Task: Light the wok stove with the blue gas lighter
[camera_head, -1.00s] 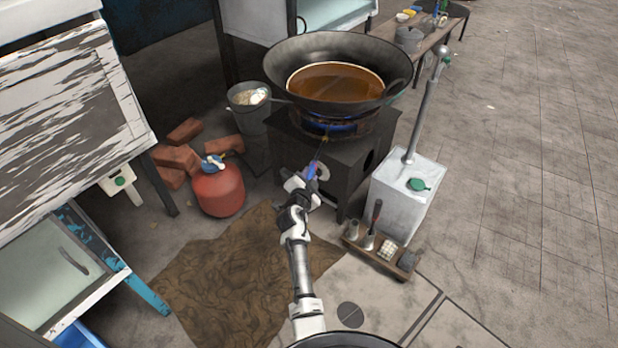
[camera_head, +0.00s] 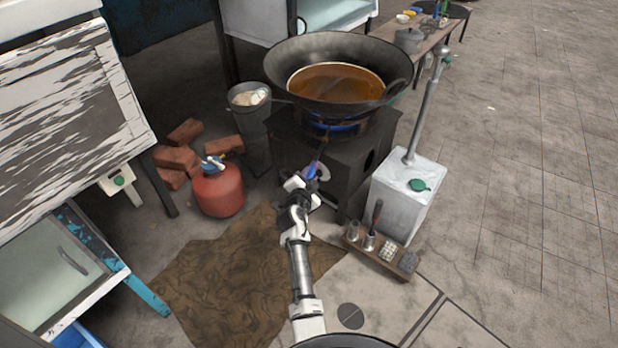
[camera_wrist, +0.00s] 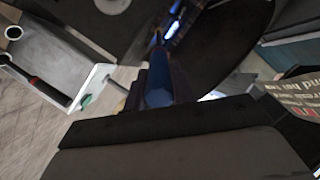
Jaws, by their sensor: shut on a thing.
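The blue gas lighter (camera_head: 311,170) is in my gripper (camera_head: 311,178), which is shut on it. The lighter points up toward the burner. The wok stove (camera_head: 345,160) is a dark box with a wide black wok (camera_head: 335,104) of brown liquid on top. Blue flame (camera_head: 335,126) shows at the burner under the wok. In the wrist view the lighter (camera_wrist: 158,85) reaches forward from the gripper, with a blue glow (camera_wrist: 174,28) beyond its tip. I cannot tell whether the tip touches the burner.
A white canister (camera_head: 405,205) with a pump stands right of the stove, with a wooden tray (camera_head: 365,256) in front. A red gas bottle (camera_head: 218,192) and bricks (camera_head: 178,160) lie left. A bucket (camera_head: 250,115) is beside the stove. Open paving is at the right.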

